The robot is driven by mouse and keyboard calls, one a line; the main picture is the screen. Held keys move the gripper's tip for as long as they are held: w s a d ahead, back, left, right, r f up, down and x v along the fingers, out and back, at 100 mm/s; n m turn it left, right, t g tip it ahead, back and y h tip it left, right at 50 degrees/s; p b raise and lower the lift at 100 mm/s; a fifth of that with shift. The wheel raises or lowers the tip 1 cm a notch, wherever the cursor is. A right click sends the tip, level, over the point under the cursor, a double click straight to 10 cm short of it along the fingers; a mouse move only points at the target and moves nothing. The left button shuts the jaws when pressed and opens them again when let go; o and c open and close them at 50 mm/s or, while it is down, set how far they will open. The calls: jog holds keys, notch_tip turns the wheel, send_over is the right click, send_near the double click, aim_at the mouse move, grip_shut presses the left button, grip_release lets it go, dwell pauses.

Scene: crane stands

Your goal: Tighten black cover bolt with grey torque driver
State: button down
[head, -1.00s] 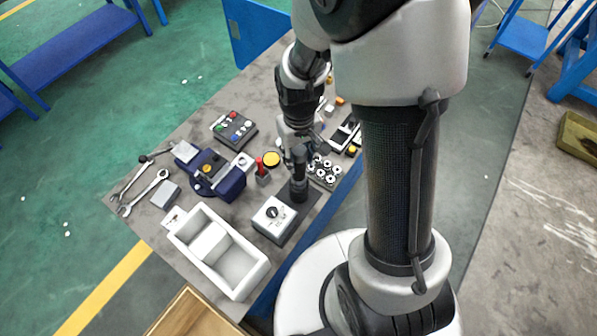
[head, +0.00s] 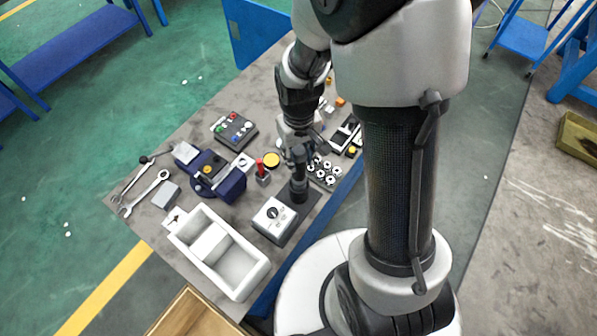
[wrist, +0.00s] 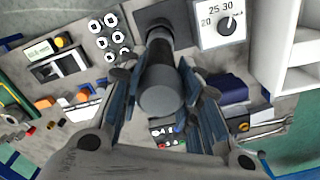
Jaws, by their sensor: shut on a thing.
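The grey torque driver (head: 300,172) stands upright at the front edge of the bench, its lower end at a dark round socket (head: 298,191) beside the dial box. My gripper (head: 296,150) is around its upper part. In the wrist view the driver shows as a dark grey cylinder (wrist: 161,88) between the fingers, and my gripper (wrist: 160,72) is shut on it. I cannot make out the black cover bolt for certain. A blue vise (head: 228,184) with a dark part and an orange spot on top stands left of the gripper.
A white dial box (head: 273,217) stands close to the driver; its dial (wrist: 227,25) shows in the wrist view. A white divided tray (head: 178,240), a red-topped piece (head: 262,169), a button panel (head: 235,130) and wrenches (head: 146,192) lie around. A tray of round parts (head: 325,171) is close right.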

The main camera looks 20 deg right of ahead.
jog(key=shift+r+p, duration=4.2)
jog(key=shift+r, duration=1.25)
jog(key=shift+w+f, duration=0.1)
jog(key=shift+f, duration=0.05)
